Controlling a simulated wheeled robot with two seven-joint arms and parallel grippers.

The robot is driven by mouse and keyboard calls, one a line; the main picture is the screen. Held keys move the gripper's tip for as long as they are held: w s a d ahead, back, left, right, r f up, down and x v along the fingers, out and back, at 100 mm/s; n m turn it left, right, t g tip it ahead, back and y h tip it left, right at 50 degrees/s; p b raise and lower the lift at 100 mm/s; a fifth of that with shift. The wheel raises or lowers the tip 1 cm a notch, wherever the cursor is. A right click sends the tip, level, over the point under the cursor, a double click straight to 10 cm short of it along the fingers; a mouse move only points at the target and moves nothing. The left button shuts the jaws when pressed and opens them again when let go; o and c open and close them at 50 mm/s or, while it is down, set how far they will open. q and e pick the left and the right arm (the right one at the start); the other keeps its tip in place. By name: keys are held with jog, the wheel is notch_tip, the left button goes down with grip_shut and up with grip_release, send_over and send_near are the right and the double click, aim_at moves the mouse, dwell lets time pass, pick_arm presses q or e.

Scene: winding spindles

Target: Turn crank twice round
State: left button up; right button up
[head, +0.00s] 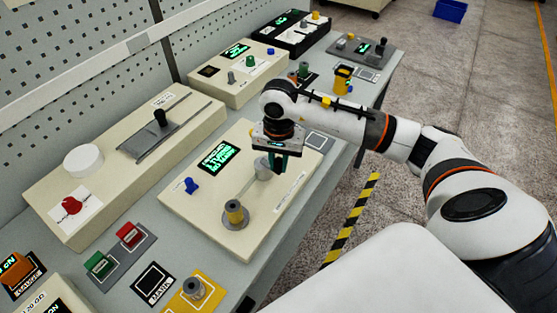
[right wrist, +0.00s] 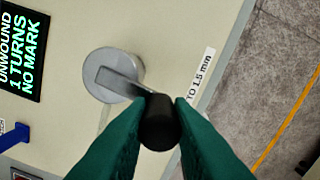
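The crank is on a cream winder box (head: 175,207). Its round grey hub (right wrist: 125,62) and short grey arm show in the right wrist view, with a black handle knob (right wrist: 160,125) at the arm's end. My right gripper (head: 277,162) is over the box in the head view. In the right wrist view its green fingers (right wrist: 160,108) lie against both sides of the knob, shut on it. The box's screen (head: 219,155) reads "UNWOUND 1 TURNS NO MARK" in the right wrist view (right wrist: 20,48). A yellow-banded spool (head: 235,211) stands upright on the box. My left gripper is not in view.
A blue knob (head: 191,186) sits on the box's left part. A longer cream box (head: 110,165) stands behind, against the pegboard wall. Red (head: 129,235) and green (head: 98,265) blocks and a yellow plate (head: 184,305) lie at the front. More devices stand further along the bench.

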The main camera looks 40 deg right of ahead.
grip_shut()
